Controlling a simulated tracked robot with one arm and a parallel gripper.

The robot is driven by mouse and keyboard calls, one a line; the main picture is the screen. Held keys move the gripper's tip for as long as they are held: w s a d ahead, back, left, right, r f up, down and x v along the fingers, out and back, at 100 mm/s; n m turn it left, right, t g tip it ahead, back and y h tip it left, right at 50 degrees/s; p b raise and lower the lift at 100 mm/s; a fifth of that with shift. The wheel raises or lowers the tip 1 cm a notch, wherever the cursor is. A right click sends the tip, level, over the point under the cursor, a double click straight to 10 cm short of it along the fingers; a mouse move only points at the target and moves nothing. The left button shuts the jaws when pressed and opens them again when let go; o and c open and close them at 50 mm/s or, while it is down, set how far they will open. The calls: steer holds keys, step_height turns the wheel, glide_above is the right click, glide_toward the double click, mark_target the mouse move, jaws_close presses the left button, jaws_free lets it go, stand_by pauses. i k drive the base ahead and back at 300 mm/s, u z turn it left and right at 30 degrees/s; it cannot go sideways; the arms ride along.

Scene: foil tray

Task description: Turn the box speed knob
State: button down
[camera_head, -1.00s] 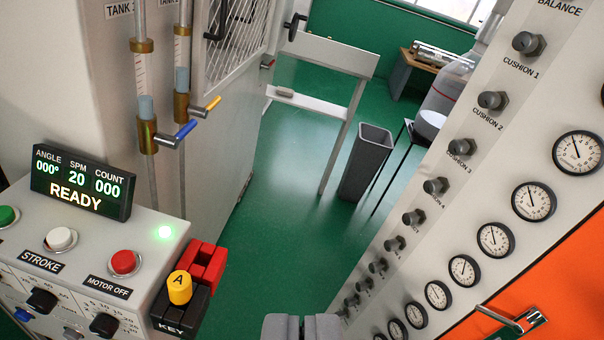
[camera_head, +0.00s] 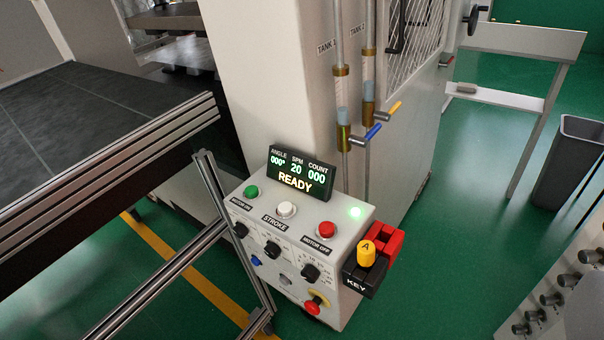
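The grey-white control box (camera_head: 345,235) stands in the middle of the view, lower centre. Its sloping front carries three black knobs: a left one (camera_head: 241,230), a middle one (camera_head: 272,249) and a right one (camera_head: 310,272). Their small scale marks are too fine to read, so I cannot tell which is the speed knob. The display (camera_head: 301,173) on top reads angle 000°, SPM 20, count 000 and READY. Green (camera_head: 251,191), white (camera_head: 286,210) and red (camera_head: 326,230) buttons sit on the top face. My gripper is not in view.
A yellow key (camera_head: 366,252) sits in a black holder at the box's right, beside a red block (camera_head: 385,243). A red-and-yellow stop button (camera_head: 316,303) is low on the front. Aluminium rails (camera_head: 170,275) stand left of the box. Green floor (camera_head: 440,270) is free to the right.

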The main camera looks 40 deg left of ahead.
mark_target(271, 250)
steer(key=k, duration=0.5)
steer(key=u, duration=0.45)
steer(key=i, duration=0.35)
steer(key=u, duration=0.4)
